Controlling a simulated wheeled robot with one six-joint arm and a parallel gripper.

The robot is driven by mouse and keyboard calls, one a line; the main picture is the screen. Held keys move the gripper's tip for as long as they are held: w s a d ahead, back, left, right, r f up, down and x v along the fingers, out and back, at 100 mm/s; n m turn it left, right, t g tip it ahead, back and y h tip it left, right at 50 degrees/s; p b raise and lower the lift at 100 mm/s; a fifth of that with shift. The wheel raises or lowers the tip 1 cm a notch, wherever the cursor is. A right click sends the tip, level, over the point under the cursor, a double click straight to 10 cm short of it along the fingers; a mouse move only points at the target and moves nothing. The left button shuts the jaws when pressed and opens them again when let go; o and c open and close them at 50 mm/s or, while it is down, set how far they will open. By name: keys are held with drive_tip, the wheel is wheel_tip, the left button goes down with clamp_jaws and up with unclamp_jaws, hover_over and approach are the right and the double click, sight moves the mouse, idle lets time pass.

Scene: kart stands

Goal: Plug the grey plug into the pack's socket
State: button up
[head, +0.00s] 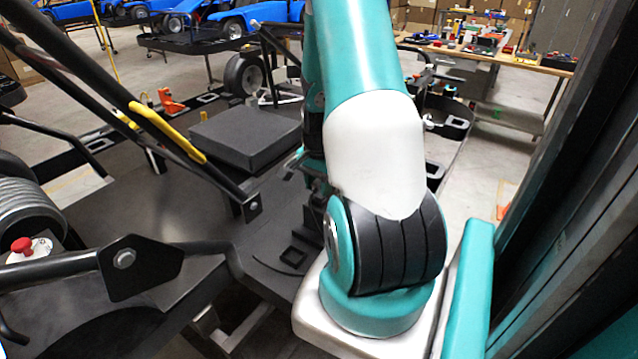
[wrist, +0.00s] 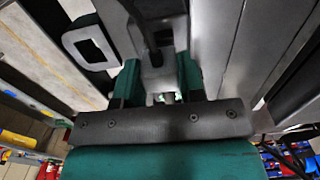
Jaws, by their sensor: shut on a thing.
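In the wrist view my gripper (wrist: 158,72) has its two teal fingers closed on the sides of a grey plug (wrist: 156,82). A black cable (wrist: 150,35) runs from the plug toward the top of the picture. In the head view my own arm hides the plug and most of my gripper. A flat dark grey box (head: 245,132), which looks like the pack, lies on the kart's floor left of my arm. I cannot make out its socket, or whether the plug touches anything.
A black bar with a yellow sleeve (head: 165,130) slants across the kart at left. A red button (head: 21,245) stands at the left edge. A workbench (head: 500,55) with tools is at the back right. Blue karts (head: 260,18) stand behind.

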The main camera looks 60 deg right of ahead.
sight(319, 183)
drive_tip(key=shift+f+b, duration=0.35)
drive_tip(key=shift+f, duration=0.25)
drive_tip(key=o, duration=1)
drive_tip(key=shift+r, duration=0.2)
wheel_tip(319, 183, up, 17)
drive_tip(key=shift+r+b, duration=0.1)
drive_tip(key=shift+b, duration=0.95)
